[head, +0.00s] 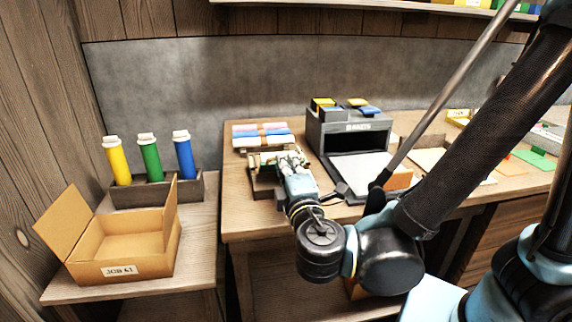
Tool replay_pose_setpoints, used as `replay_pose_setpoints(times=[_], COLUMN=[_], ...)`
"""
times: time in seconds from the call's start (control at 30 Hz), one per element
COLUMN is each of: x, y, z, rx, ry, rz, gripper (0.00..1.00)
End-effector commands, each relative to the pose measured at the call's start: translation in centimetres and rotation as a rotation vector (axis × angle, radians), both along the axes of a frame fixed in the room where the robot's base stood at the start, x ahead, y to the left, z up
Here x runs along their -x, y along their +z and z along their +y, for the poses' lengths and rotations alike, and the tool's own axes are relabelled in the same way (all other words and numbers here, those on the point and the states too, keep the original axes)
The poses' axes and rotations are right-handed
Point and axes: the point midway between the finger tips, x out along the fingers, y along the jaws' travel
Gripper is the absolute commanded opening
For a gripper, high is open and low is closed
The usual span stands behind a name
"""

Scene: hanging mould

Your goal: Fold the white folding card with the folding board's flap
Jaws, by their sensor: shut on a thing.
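My gripper (292,160) is at the left part of the workbench, over a low brown wooden fixture (263,185) that looks like the folding board. It is shut on a thin part there that looks like the board's flap; the fingers hide most of it. Pale and greenish edges show around the fingers. I cannot tell the white folding card apart from these edges, nor how far it is folded.
Blue, white and pink stacked items (262,131) lie behind the fixture. A dark grey box (350,140) stands right of it, a white sheet (362,167) in front. An open carton (125,245) and a bottle rack (158,191) occupy the left side table.

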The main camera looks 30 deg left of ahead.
Motion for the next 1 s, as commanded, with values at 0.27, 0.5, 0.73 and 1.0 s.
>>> replay_pose_setpoints(times=[0.27,0.5,0.73,1.0], x=[-0.40,-0.23,0.30,0.52], y=[-0.66,-0.58,-0.44,-0.39], z=[0.49,0.29,0.08,0.01], rx=[0.016,0.014,0.014,0.013], ry=[-0.007,-0.009,-0.013,-0.012], rz=[0.017,0.014,0.008,0.005], gripper=[0.00,0.29,0.29,0.29])
